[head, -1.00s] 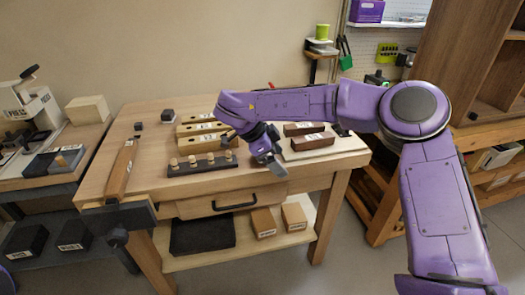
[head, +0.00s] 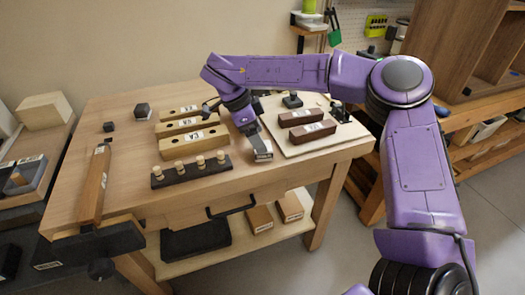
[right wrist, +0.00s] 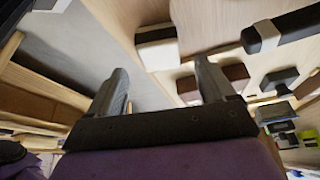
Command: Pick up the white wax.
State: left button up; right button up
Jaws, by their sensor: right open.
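A small pale block with a label (head: 262,150), which looks like the white wax, lies near the bench's front edge, right of the dark peg rack. My right gripper (head: 254,136) points down at it from just above and partly hides it. In the right wrist view a whitish block with a dark band (right wrist: 157,47) lies beyond the gap between my open fingers (right wrist: 160,88). The fingers look apart from it, and nothing is between them. My left gripper is not in view.
The peg rack (head: 192,170) and several labelled wooden blocks (head: 193,143) stand left of the gripper. A pale board (head: 300,148) with two dark brown blocks (head: 312,133) is at the right. A vise (head: 95,246) is at the left front. The bench's left middle is mostly clear.

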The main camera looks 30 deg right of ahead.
jog(key=x, duration=0.4)
jog(key=shift+d+f, duration=0.1)
jog(key=shift+f, duration=0.3)
jog(key=c, duration=1.1)
notch_tip(320, 180, up, 3)
jog(key=shift+f, duration=0.1)
jog(key=s+a+r, duration=0.6)
jog(key=a+r, duration=0.1)
jog(key=s+a+r, duration=0.2)
jog(key=a+r, duration=0.1)
jog(key=a, duration=0.1)
jog(key=shift+s+a+r+b, duration=0.1)
jog(key=shift+s+r+b, duration=0.1)
jog(key=shift+s+b, duration=0.15)
jog(key=o, duration=0.4)
jog(key=shift+c, duration=1.2)
